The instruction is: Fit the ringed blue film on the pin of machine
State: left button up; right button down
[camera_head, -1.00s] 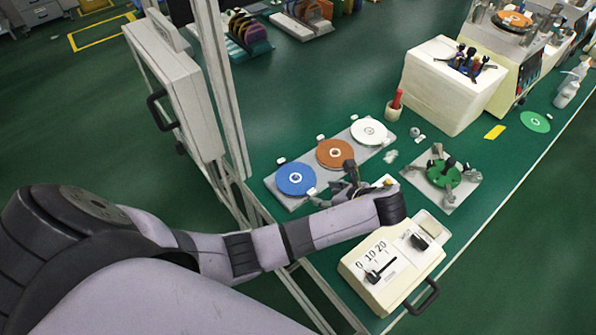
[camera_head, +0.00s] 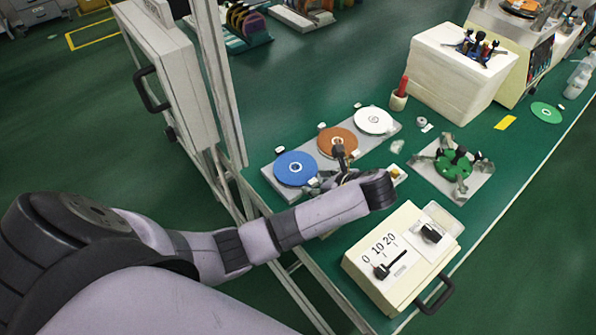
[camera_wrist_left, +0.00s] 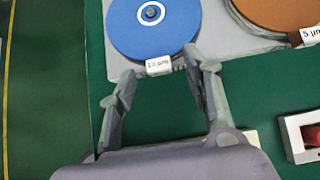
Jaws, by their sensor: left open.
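The blue film (camera_head: 296,168) is a round disc with a white ring at its centre. It lies flat at the near left end of a grey tray (camera_head: 270,180), and a small white label tab (camera_wrist_left: 158,66) sticks out from its edge. In the left wrist view the blue film (camera_wrist_left: 150,38) is just beyond my left gripper (camera_wrist_left: 161,62). The gripper is open and empty, its fingertips either side of the tab. In the head view the left gripper (camera_head: 326,169) is beside the film, partly hidden by its own wrist. A green disc with several arms (camera_head: 455,164) sits on a grey plate; its pin cannot be made out.
An orange disc (camera_head: 338,142) and a white disc (camera_head: 374,120) share the tray. A beige control box (camera_head: 400,255) with a 0-10-20 scale stands at the near edge. A pale block (camera_head: 460,75) and a red-handled item in a cup (camera_head: 400,95) stand behind. A grey cabinet (camera_head: 175,80) is at left.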

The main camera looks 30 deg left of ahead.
pick_arm(q)
grip_shut()
dwell(0.5)
jog(key=shift+r, duration=0.15)
